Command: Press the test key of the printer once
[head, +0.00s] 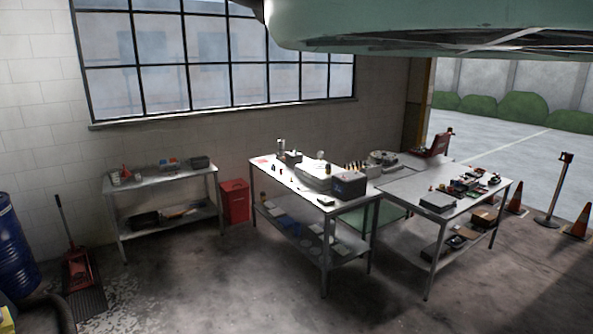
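I cannot make out for certain which object is the printer, and no test key can be made out at this size. Candidates stand on two metal tables: a dark box (349,185) at the front corner of the middle table (291,186), a pale grey flat device (314,176) behind it, and a grey flat box (438,202) on the right table (403,187). My gripper is not in view.
A left table (160,178) stands by the wall, with a red bin (235,201) beside it. Cones (515,197) stand at right. A pale green body (420,25) hangs overhead. The front floor is clear.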

